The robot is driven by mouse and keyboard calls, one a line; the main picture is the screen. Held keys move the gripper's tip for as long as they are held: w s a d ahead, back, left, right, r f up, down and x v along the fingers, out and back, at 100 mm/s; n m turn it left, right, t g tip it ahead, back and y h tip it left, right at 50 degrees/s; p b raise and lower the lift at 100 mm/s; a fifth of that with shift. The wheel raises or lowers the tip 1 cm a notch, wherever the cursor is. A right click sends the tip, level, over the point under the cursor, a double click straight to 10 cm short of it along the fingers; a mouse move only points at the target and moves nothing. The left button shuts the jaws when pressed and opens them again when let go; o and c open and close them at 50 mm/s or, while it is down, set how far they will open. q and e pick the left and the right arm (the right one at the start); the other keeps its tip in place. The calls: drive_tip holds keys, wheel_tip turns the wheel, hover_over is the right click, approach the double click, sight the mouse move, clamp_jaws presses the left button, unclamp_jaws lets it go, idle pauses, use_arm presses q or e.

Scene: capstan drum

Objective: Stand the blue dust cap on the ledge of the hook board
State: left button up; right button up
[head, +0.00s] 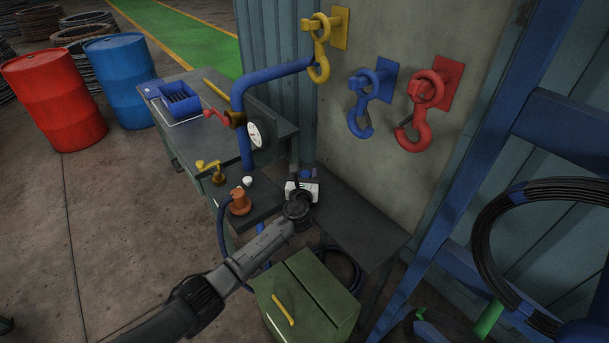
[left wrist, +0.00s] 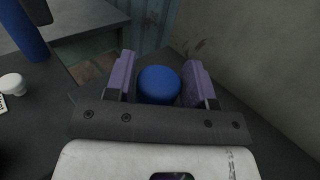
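My left gripper (head: 305,178) is over the dark surface below the hook board (head: 405,45), at the near end of the workbench. In the left wrist view the blue dust cap (left wrist: 158,84) is upright between the two purple fingers of my left gripper (left wrist: 160,75). I see at most thin gaps at its sides and cannot tell whether the fingers touch it. In the head view the gripper mostly hides the cap. The board carries yellow, blue and red hooks. A dark grey ledge (head: 365,230) runs along its foot. My right gripper is out of view.
A blue bent pipe (head: 240,100) and a gauge (head: 255,134) stand left of the gripper. An orange fitting (head: 240,203) and a white knob (head: 247,181) are close by. A green cabinet (head: 320,280) is in front. The right part of the ledge looks clear.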

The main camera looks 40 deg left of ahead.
use_arm(q)
drive_tip(key=o, duration=0.4)
drive_tip(key=shift+s+f, duration=0.15)
drive_tip(key=shift+f, duration=0.8)
drive_tip(key=shift+c, duration=0.2)
drive_tip(key=shift+r+p, duration=0.45)
drive_tip(key=shift+r, duration=0.2)
drive_tip(key=shift+s+d, duration=0.15)
drive_tip(key=shift+d, duration=0.1)
drive_tip(key=p+v, duration=0.2)
drive_tip(key=v, duration=0.9)
drive_tip(key=shift+s+r, duration=0.2)
drive_tip(key=shift+r, duration=0.25)
